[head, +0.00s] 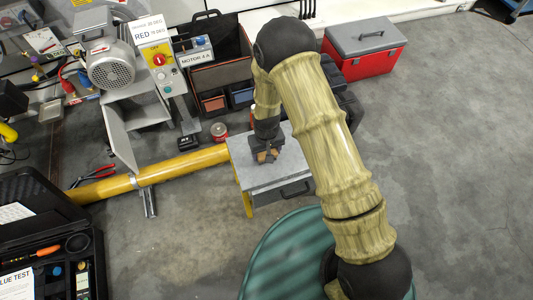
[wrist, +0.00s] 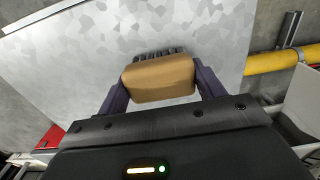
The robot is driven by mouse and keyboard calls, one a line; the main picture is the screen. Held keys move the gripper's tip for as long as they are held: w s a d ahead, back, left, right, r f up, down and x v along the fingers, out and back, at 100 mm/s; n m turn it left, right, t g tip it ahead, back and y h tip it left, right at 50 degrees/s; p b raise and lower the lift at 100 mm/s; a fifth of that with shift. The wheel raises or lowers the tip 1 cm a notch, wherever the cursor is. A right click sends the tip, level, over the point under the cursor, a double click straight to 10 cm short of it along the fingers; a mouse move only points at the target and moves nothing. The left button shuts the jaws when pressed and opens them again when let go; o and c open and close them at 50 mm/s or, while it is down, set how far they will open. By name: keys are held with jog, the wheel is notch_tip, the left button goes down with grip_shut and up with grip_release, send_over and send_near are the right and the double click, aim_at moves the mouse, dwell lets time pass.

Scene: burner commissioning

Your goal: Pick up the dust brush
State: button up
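The dust brush (wrist: 158,80) has a tan block with dark bristles along its far edge in the wrist view. It is between the two fingers of my gripper (wrist: 160,84), which meet its left and right sides with no clear gap. In the head view my gripper (head: 267,153) points down over the grey top of a small bench (head: 285,172), and bits of the tan brush (head: 263,157) show at the fingertips. The brush is at or very close to the bench top; I cannot tell whether it touches. Most of it is hidden by the gripper in the head view.
A yellow pipe (head: 190,163) runs left of the bench. A red toolbox (head: 365,48) is at the back right. An open black case (head: 40,230) lies at lower left. The floor at right is clear.

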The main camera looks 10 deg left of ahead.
jog(key=c, duration=0.5)
notch_tip(320, 180, up, 10)
jog(key=p, duration=0.2)
jog(key=shift+p, duration=0.35)
dwell(0.4)
jog(key=w+d+r+m, duration=0.2)
jog(key=w+d, duration=0.1)
jog(key=d, duration=0.6)
jog(key=w+d+r+m, duration=0.2)
jog(key=w+d+r, duration=0.1)
jog(key=d, duration=0.5)
jog(key=w+d+r+m, duration=0.2)
jog(key=w+d, duration=0.2)
jog(key=d, duration=0.5)
notch_tip(320, 180, up, 16)
jog(key=s+p, duration=0.2)
jog(key=p, duration=2.5)
jog(key=shift+s+a, duration=0.2)
jog(key=shift+s, duration=0.05)
